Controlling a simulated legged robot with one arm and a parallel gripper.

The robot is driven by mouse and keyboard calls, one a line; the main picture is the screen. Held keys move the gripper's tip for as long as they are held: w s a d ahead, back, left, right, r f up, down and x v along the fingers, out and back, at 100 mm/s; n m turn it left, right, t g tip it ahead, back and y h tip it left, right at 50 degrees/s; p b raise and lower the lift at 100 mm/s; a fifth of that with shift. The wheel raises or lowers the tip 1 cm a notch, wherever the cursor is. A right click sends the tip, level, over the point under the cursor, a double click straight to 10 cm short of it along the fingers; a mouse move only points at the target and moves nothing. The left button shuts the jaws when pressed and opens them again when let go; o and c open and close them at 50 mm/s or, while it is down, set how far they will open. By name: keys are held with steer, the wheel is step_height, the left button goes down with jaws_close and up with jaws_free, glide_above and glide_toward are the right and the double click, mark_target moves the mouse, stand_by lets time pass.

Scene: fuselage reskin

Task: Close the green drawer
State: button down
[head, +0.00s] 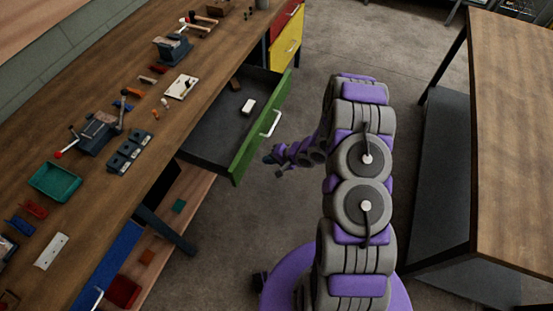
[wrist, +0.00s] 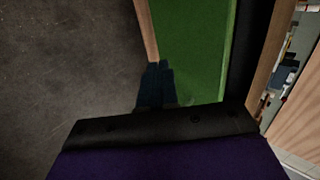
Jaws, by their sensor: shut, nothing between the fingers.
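The green drawer (head: 245,150) is pulled out from under the workbench, and its dark tray shows behind the green front. A pale handle (head: 271,123) is on the outer face of the front. My gripper (head: 271,158) is low, just right of the drawer front and below the handle in the picture. In the wrist view the gripper's dark fingers (wrist: 155,82) are together and empty, at the lower left edge of the green front (wrist: 194,48). I cannot tell whether they touch it. The handle does not show in the wrist view.
A white item (head: 248,106) and a brown block lie in the drawer. The workbench (head: 128,185) holds vises, a green tray (head: 54,181) and small tools. Yellow (head: 287,40) and red drawers stand beyond. A second table (head: 515,130) is at right.

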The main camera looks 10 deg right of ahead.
mark_target(249, 158)
steer(key=shift+w+a+f+b, duration=0.25)
steer(key=shift+w+a+f, duration=0.15)
steer(key=shift+w+a, duration=0.3)
steer(key=shift+w+a+f+b, duration=0.35)
steer(key=shift+w+a, duration=0.2)
steer(key=shift+a, duration=0.3)
steer(key=shift+w+a+f+b, duration=0.2)
steer(key=shift+w+a+f, duration=0.2)
steer(key=shift+w+a, duration=0.3)
steer(key=shift+s+a, duration=0.1)
steer(key=shift+a, duration=0.1)
